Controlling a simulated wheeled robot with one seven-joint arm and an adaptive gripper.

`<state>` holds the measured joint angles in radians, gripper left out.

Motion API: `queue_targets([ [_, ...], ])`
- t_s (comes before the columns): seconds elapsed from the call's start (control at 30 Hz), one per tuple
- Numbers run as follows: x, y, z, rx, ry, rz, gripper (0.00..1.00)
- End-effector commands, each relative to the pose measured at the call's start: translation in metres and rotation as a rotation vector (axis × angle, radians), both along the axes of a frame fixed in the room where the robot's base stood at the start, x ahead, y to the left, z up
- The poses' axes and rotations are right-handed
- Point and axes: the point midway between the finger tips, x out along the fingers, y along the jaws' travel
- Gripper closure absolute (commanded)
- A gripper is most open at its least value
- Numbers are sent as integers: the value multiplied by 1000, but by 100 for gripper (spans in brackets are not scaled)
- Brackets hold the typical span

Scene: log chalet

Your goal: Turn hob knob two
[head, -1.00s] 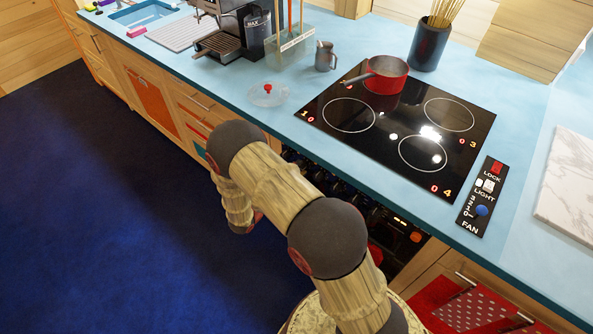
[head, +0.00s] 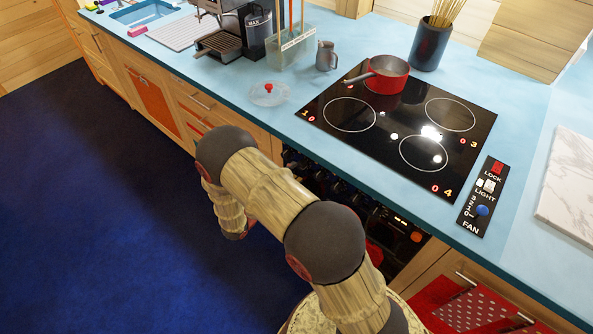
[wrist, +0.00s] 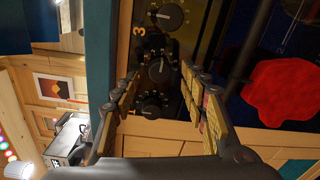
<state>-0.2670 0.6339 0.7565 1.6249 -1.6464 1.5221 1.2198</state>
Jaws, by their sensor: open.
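In the wrist view, a row of dark round knobs with pale dial marks runs down the cooker's dark front panel: an upper knob (wrist: 170,16), a middle knob (wrist: 162,68) and a lower knob (wrist: 152,106). An orange figure like a 3 is printed beside the upper ones; I cannot tell which knob is number two. My gripper (wrist: 158,72) is open, its two jointed fingers apart, with the middle knob showing between the fingertips. Contact cannot be told. In the head view the knob row (head: 345,195) is partly hidden behind my arm, and my gripper is not seen.
The black hob (head: 390,135) carries a red saucepan (head: 390,88) at its back left. A glass lid (head: 269,94) lies on the blue counter near its front edge. A control panel (head: 481,198) is right of the hob. The blue floor at left is clear.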

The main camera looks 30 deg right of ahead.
Motion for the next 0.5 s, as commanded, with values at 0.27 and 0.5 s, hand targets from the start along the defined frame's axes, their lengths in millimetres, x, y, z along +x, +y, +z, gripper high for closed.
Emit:
queue_targets([
  [0.27, -19, 55, 2, 0, 0, 5, 56],
  [0.5, -29, 81, 3, -1, 0, 1, 56],
])
